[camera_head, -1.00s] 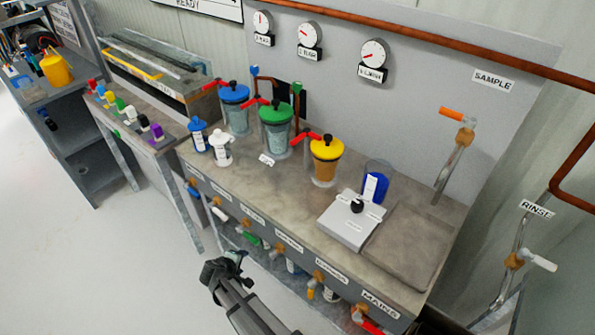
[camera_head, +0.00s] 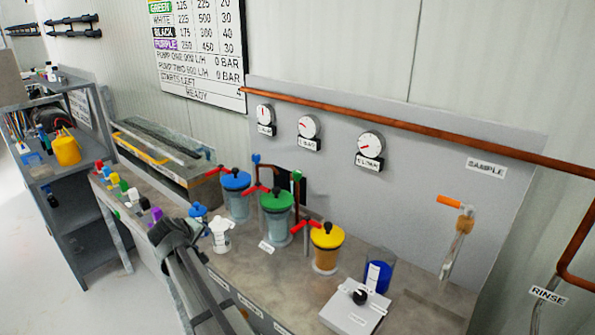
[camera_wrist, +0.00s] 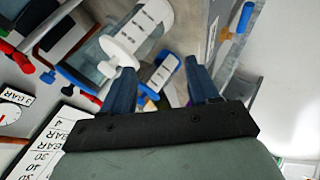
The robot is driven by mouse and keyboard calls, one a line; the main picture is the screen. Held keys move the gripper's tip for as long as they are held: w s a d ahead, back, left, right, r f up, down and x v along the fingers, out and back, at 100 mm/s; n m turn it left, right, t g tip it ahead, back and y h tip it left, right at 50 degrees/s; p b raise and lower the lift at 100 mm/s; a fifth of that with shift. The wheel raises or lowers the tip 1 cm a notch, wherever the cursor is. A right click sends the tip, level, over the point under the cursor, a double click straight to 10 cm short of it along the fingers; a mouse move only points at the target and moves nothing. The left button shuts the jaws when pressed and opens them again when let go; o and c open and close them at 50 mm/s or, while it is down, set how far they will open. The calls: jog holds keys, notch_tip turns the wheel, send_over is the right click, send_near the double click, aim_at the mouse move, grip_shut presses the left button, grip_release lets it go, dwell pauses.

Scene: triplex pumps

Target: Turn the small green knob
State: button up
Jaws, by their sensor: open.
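A small green knob (camera_head: 124,187) stands in a row of small coloured knobs on the left bench in the head view. Yellow (camera_head: 114,178) and white (camera_head: 133,195) knobs stand on either side of it. My gripper (camera_head: 170,230) shows in front of the bench, to the right of the purple knob (camera_head: 157,214), apart from the green knob in the picture. In the wrist view my gripper (camera_wrist: 161,85) has its two blue fingers spread with nothing held between them. I cannot make out the green knob in the wrist view.
Pump vessels with blue (camera_head: 236,181), green (camera_head: 277,201) and yellow (camera_head: 327,236) lids stand behind on the bench. Copper pipe (camera_head: 400,128) runs along the wall.

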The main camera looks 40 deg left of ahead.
jog(key=w+d+r+m+g, duration=0.1)
jog(key=w+r+m, duration=0.1)
jog(key=w+r, duration=0.45)
jog(key=w+d+r+m, duration=0.1)
jog(key=w+r, duration=0.3)
jog(key=r, duration=0.6)
jog(key=m+g+h, duration=0.2)
jog(key=m+g, duration=0.2)
jog(key=m, duration=0.2)
send_near(297, 171)
jog(key=x, duration=0.8)
jog(key=shift+f, duration=0.4)
jog(key=c, duration=1)
jog(key=shift+w+d+n+g+y, duration=0.1)
jog(key=shift+n+g+y, duration=0.2)
jog(key=shift+n, duration=0.85)
jog(key=shift+n+g+y, duration=0.2)
jog(key=shift+n+g, duration=0.2)
jog(key=shift+n, duration=0.75)
